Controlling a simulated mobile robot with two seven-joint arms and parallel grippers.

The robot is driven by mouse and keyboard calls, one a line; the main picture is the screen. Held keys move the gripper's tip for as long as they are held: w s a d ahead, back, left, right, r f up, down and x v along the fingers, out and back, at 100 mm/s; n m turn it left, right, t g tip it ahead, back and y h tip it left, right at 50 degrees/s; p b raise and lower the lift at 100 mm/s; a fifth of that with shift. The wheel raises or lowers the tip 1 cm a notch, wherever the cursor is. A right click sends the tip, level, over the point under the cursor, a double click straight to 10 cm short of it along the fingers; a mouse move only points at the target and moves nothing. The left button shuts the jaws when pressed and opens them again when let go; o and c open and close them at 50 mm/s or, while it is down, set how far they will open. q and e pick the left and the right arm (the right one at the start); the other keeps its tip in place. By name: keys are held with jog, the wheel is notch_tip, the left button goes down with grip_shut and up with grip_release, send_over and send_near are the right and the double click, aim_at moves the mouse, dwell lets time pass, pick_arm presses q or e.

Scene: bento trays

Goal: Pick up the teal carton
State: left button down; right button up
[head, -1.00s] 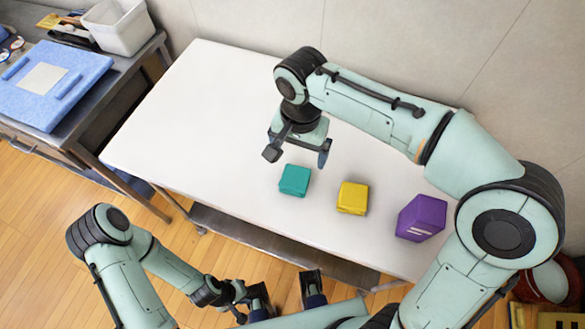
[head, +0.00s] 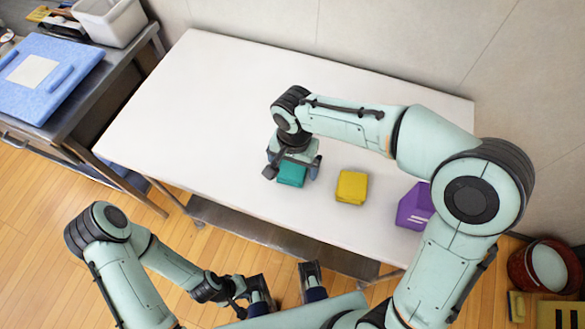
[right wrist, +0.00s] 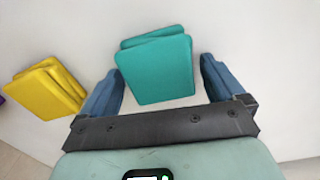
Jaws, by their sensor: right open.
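The teal carton (head: 291,176) stands on the white table, partly hidden by my right gripper in the head view. My right gripper (head: 291,175) is open, just above the carton. In the right wrist view the carton (right wrist: 157,68) lies ahead of and between the open fingers (right wrist: 160,85). Whether the fingers touch it cannot be told. My left gripper (head: 286,282) is low at the near side, off the table's front edge, with its two fingers apart and nothing between them.
A yellow carton (head: 351,187) stands right of the teal one, and a purple carton (head: 414,207) further right, partly behind my right arm. The left and back of the white table (head: 200,110) are clear. A side bench with a blue board (head: 50,80) stands at the left.

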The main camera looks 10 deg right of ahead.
jog(key=c, duration=1)
jog(key=shift+r, duration=0.1)
